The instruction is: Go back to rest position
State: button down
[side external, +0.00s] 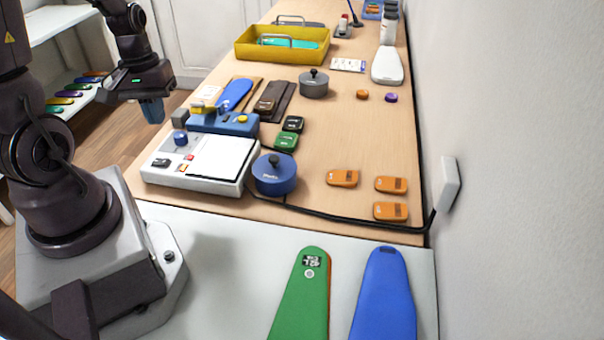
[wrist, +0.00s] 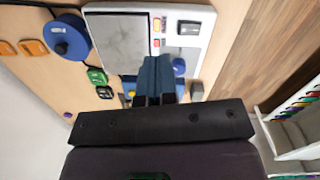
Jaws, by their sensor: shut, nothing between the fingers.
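My gripper (side external: 153,109) hangs over the left edge of the wooden table, in the air, with its blue fingers pointing down. In the wrist view my gripper (wrist: 158,80) shows its two blue fingers together, with nothing between them. Below it in that view is the white heating plate unit (wrist: 198,20) with a grey plate and small buttons. In the side view this white unit (side external: 160,178) stands on the table to the right of and below my gripper, apart from it.
A blue pot (side external: 274,175) stands beside the unit, with a blue clamp device (side external: 222,123) behind it. Orange blocks (side external: 342,178) lie to the right. A yellow tray (side external: 255,51) is at the back. Green (side external: 303,300) and blue (side external: 384,295) insoles lie in front. A shelf (side external: 75,85) stands left.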

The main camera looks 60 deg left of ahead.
jog(key=w+d+r+m+t, duration=0.1)
jog(key=d+r+m+t, duration=0.1)
jog(key=d+r+m, duration=0.3)
jog(key=w+d+r+m+t+y, duration=0.1)
jog(key=d+r+m+t, duration=0.2)
jog(key=d+r, duration=0.9)
jog(key=m, duration=0.3)
jog(key=shift+w+d+r+t, duration=0.15)
jog(key=shift+w+d+t, duration=0.15)
